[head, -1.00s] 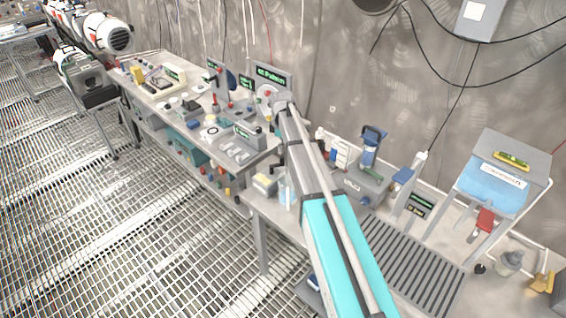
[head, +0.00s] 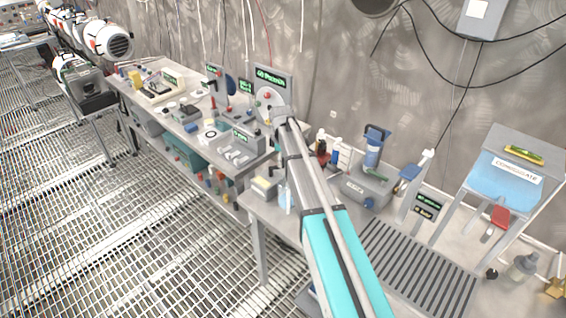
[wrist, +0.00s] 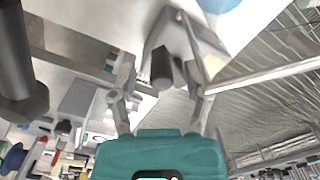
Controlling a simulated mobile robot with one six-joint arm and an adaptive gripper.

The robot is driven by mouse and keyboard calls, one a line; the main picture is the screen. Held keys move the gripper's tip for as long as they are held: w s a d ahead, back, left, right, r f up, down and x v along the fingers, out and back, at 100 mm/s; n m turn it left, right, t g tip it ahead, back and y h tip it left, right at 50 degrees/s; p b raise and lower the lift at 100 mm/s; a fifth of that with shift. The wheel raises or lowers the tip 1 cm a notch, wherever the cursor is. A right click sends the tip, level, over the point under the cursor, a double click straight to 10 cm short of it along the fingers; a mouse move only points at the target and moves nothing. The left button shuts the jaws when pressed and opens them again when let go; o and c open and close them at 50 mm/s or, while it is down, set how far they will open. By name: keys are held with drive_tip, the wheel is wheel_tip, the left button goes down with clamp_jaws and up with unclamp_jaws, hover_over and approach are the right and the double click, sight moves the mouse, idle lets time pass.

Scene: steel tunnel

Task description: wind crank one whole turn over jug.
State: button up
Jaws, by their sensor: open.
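My gripper (wrist: 163,88) is open in the wrist view, its two grey fingers spread above the teal palm. A dark grey cylindrical knob (wrist: 162,66), which looks like the crank's handle, shows between and beyond the fingertips; I cannot tell whether they touch it. A pale metal piece (wrist: 178,38) rises behind it. In the head view my arm reaches to the far bench, and its end is close to the panel with green lettering (head: 270,80). The crank is not clear there. A pale, clear container (head: 286,197) stands at the bench edge by my arm; I cannot tell whether it is the jug.
A blue-topped device (head: 374,148) stands on a grey box right of my arm. A slatted grey tray (head: 415,262) lies in front of it. A raised stand with a blue sheet (head: 504,168) is at right. The far bench (head: 178,126) is crowded; the grating floor is open at left.

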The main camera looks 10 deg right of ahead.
idle(0.3)
clamp_jaws()
drive_tip(key=shift+d, duration=0.3)
drive_tip(key=shift+a, duration=0.25)
drive_tip(key=shift+s+m, duration=0.15)
drive_tip(key=shift+m, duration=0.25)
drive_tip(key=shift+s+a+m, duration=0.1)
drive_tip(key=shift+s+m, duration=0.35)
drive_tip(key=shift+m, duration=0.65)
drive_tip(key=shift+s+a+m, duration=0.1)
drive_tip(key=shift+s+m, duration=0.15)
drive_tip(key=shift+m, duration=0.45)
drive_tip(key=shift+s+a+m, duration=0.1)
drive_tip(key=shift+s+m, duration=0.1)
drive_tip(key=shift+m, duration=0.5)
